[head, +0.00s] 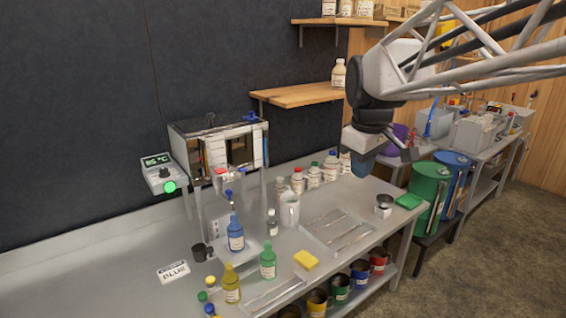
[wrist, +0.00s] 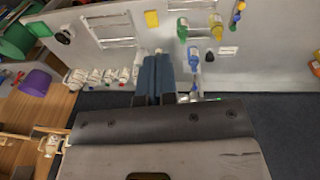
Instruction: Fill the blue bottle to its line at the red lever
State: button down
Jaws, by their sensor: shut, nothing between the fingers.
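The blue bottle (head: 236,236) stands upright, with a pale label, on a light plate below the glass-sided evaporator (head: 218,145). It also shows in the wrist view (wrist: 193,58). A small red part (head: 222,173), possibly the red lever, is on the evaporator's front, with a blue part (head: 229,194) below it. The bottle's line and liquid level are too small to make out. My gripper (head: 362,165) is shut and empty, high over the bench's right part, well away from the bottle. Its blue fingers also show together in the wrist view (wrist: 158,70).
Yellow (head: 231,284) and green (head: 267,262) bottles stand in front of the blue one. A white jug (head: 290,210), yellow sponge (head: 306,260) and metal tray (head: 338,232) lie right. A card reads BLUE (head: 173,271); a control box (head: 163,175) reads 85 °C. Capped bottles line the back.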

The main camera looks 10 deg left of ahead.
jog(key=w+a+r+n, duration=0.2)
jog(key=w+a+n, duration=0.3)
jog(key=w+a, duration=0.45)
jog(key=n+g, duration=0.2)
jog(key=n, duration=1)
send_over(222, 171)
notch_tip(222, 171, down, 5)
jog(key=shift+w+a+r, duration=0.2)
notch_tip(222, 171, down, 14)
jog(key=shift+s+d+t, duration=0.1)
jog(key=shift+t, duration=0.2)
